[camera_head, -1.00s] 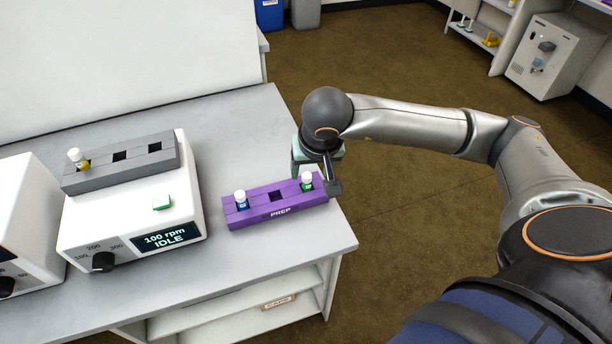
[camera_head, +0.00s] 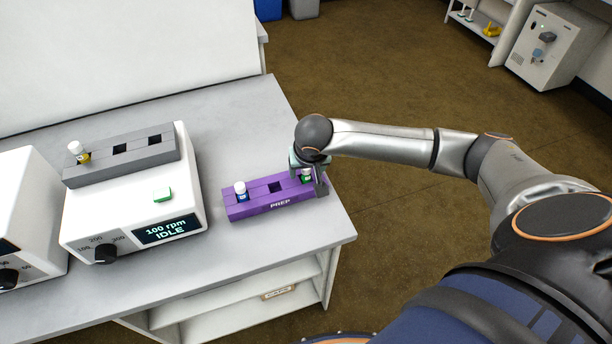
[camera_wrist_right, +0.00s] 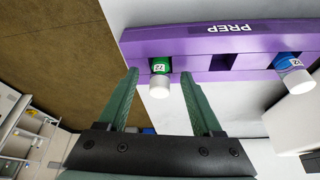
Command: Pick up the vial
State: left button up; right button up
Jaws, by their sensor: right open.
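A vial with a white cap and green label (camera_wrist_right: 160,82) stands in the right-hand slot of the purple PREP rack (camera_head: 258,208). In the head view this vial (camera_head: 306,178) is partly hidden by my right gripper (camera_head: 312,182). In the right wrist view the open fingers of my right gripper (camera_wrist_right: 160,76) lie on either side of the green-labelled vial, with visible gaps. A blue-labelled vial (camera_head: 241,191) stands in the rack's left slot; it also shows in the right wrist view (camera_wrist_right: 293,75). The middle slot is empty. My left gripper is out of view.
A white shaker (camera_head: 100,228) reading 100 rpm IDLE stands left of the rack. A grey rack (camera_head: 105,172) on it holds a yellow-labelled vial (camera_head: 80,154) and has two empty slots. The grey bench (camera_head: 240,130) is bare behind the purple rack; its right edge is close by.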

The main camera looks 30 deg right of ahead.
jog(key=shift+w+f, duration=0.1)
jog(key=shift+f, duration=0.15)
grip_shut()
dwell(0.3)
